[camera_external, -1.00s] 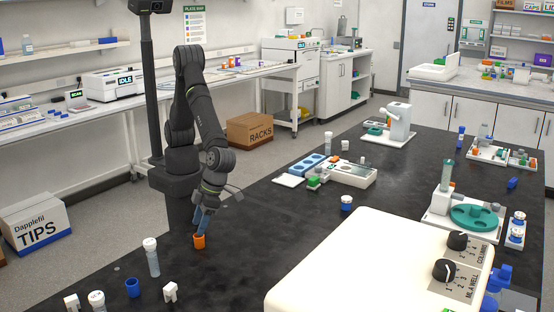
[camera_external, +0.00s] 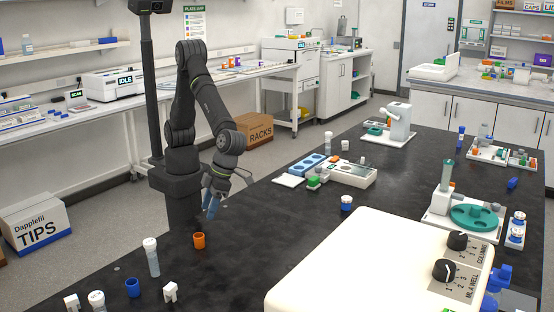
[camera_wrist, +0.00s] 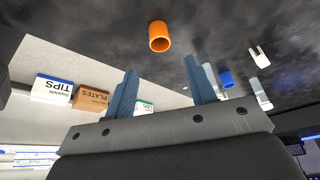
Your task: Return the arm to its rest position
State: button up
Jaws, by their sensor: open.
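My gripper (camera_external: 213,204) hangs above the black bench, its blue fingers pointing down. It is open and empty; in the wrist view the two blue fingers (camera_wrist: 163,92) stand wide apart with nothing between them. An orange cup (camera_external: 199,240) stands upright on the bench, a little left of and below the fingers in the external view. It also shows in the wrist view (camera_wrist: 159,37), beyond the fingertips and apart from them.
A capped tube (camera_external: 151,257), a blue cup (camera_external: 133,287) and a white holder (camera_external: 170,292) stand at the near left. A large cream machine (camera_external: 375,265) fills the near right. The bench between has free room.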

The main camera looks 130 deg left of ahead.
jog(key=x, duration=0.9)
jog(key=shift+s+f, duration=0.15)
jog(key=shift+f, duration=0.15)
jog(key=r, duration=0.5)
jog(key=shift+s+d+r, duration=0.1)
jog(key=shift+s+d, duration=0.05)
jog(key=shift+s, duration=0.05)
jog(key=s+d+r, duration=0.4)
jog(key=s+r, duration=0.3)
jog(key=s, duration=0.3)
jog(key=w+a+n+t, duration=0.1)
jog(key=w+a+n, duration=0.1)
jog(key=w+a, duration=0.6)
jog(key=w+a+n+t, duration=0.1)
jog(key=w+a+n, duration=0.3)
jog(key=a, duration=0.8)
jog(key=w+a+n+t, duration=0.1)
jog(key=w+a+n, duration=0.2)
jog(key=a, duration=2)
jog(key=shift+w, duration=0.4)
jog(key=shift+a+f, duration=0.1)
